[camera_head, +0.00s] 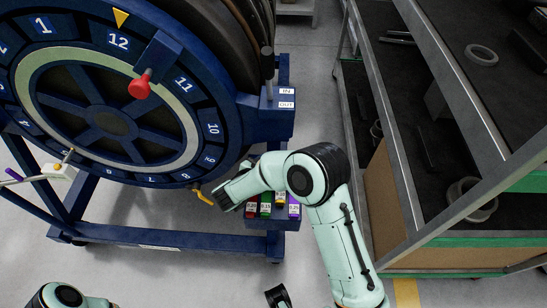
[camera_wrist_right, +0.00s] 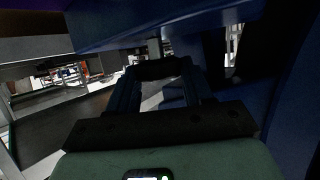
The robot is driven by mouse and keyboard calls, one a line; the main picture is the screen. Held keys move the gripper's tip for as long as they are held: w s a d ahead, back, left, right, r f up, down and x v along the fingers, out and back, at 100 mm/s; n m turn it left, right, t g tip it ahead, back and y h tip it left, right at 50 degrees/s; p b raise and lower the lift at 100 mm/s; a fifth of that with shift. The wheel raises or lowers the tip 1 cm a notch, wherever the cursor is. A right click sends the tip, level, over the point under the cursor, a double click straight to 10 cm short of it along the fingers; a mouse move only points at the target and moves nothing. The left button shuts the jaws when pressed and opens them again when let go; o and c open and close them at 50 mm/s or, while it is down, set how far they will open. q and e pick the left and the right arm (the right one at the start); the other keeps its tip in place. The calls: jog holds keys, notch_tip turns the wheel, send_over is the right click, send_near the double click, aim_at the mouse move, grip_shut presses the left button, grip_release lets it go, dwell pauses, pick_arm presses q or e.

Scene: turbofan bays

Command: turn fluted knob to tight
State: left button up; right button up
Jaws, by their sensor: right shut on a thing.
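My right gripper (camera_head: 216,196) reaches in from the right, under the lower right edge of the big blue numbered wheel (camera_head: 213,130). In the right wrist view its two fingers (camera_wrist_right: 160,80) are shut on a dark, rounded piece (camera_wrist_right: 160,68) that spans their tips. This appears to be the fluted knob; its flutes are too dark to make out, and its turn position cannot be read. In the head view the knob is hidden by my gripper and wrist. A yellow lever-like piece (camera_head: 205,195) shows beside the fingertips.
A red knob (camera_head: 139,88) sits on the wheel's blue arm. Several coloured labelled blocks (camera_head: 265,207) sit low beside my right wrist, close to it. A dark shelf rack (camera_head: 430,215) stands at right. Grey floor (camera_head: 150,270) is open at the lower left.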

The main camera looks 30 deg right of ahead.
jog(key=shift+w+a+r+m+g+h+p, duration=0.15)
jog(key=shift+r+m+g+h+p, duration=0.15)
jog(key=shift+m+g+p, duration=0.25)
jog(key=shift+w+f+m+g+h+p, duration=0.15)
jog(key=shift+m+g+h+p, duration=0.1)
jog(key=shift+m+g+p, duration=1.05)
jog(key=shift+w+m+g+h+p, duration=0.15)
jog(key=shift+m+g+h+p, duration=0.1)
jog(key=shift+m+g+p, duration=0.95)
jog(key=shift+g+b, duration=0.25)
jog(key=shift+b, duration=0.1)
jog(key=o, duration=1)
jog(key=shift+o, duration=0.2)
jog(key=shift+f, duration=0.1)
jog(key=v, duration=1.3)
